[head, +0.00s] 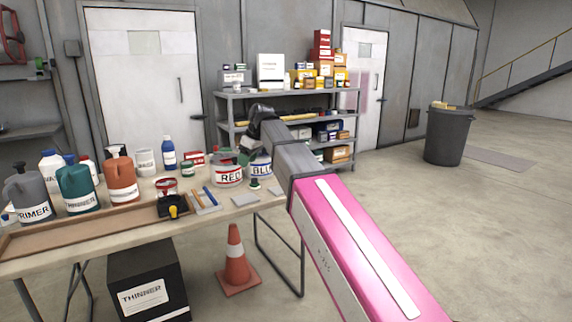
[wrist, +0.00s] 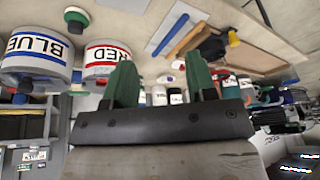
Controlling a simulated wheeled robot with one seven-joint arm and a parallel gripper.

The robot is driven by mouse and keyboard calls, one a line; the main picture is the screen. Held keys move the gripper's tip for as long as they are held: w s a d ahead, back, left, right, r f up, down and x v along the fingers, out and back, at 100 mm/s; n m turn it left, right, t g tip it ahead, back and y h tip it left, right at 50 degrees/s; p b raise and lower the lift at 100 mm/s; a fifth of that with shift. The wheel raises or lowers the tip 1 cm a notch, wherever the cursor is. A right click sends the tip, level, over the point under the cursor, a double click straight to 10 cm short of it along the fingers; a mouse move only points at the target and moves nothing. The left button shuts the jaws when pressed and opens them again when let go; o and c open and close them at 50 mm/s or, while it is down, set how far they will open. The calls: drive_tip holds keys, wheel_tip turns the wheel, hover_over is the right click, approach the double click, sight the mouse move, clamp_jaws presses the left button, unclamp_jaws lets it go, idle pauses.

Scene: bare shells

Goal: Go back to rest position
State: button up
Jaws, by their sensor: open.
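My gripper (wrist: 164,82) shows in the wrist view with two green fingers spread apart and nothing held between them. In the head view my pink and grey arm reaches from the lower right towards the table (head: 130,240), and its dark wrist is above the back right end. The RED can (head: 228,176) and the BLUE can (head: 262,168) stand there, close to the gripper. In the upside-down wrist view, the RED can (wrist: 108,58) is beside one finger and the BLUE can (wrist: 35,58) is farther left. Contact cannot be told.
Several bottles, including PRIMER (head: 30,200), stand on the table's left. A wooden tray (head: 100,220) lies at its front edge. An orange cone (head: 236,262) and a THINNER box (head: 148,285) are below. Shelves (head: 235,110) stand behind.

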drive_tip(key=s+d+f+m+h, duration=0.1)
drive_tip(key=s+d+f+m, duration=0.2)
drive_tip(key=d+f, duration=0.6)
drive_tip(key=s+d+f+m+h, duration=0.1)
drive_tip(key=s+d+f+m, duration=0.2)
drive_tip(key=d+f, duration=0.6)
drive_tip(key=s+d+f+m+h, duration=0.1)
drive_tip(key=s+d+f+m, duration=0.35)
drive_tip(key=f, duration=0.75)
drive_tip(key=s+d+f+m+g+h, duration=0.1)
drive_tip(key=s+d+f+m, duration=0.2)
drive_tip(key=s+d+f, duration=0.5)
wheel_tip(320, 180, down, 2)
drive_tip(key=d, duration=0.2)
drive_tip(key=shift+s+d, duration=0.2)
drive_tip(key=shift+d, duration=0.15)
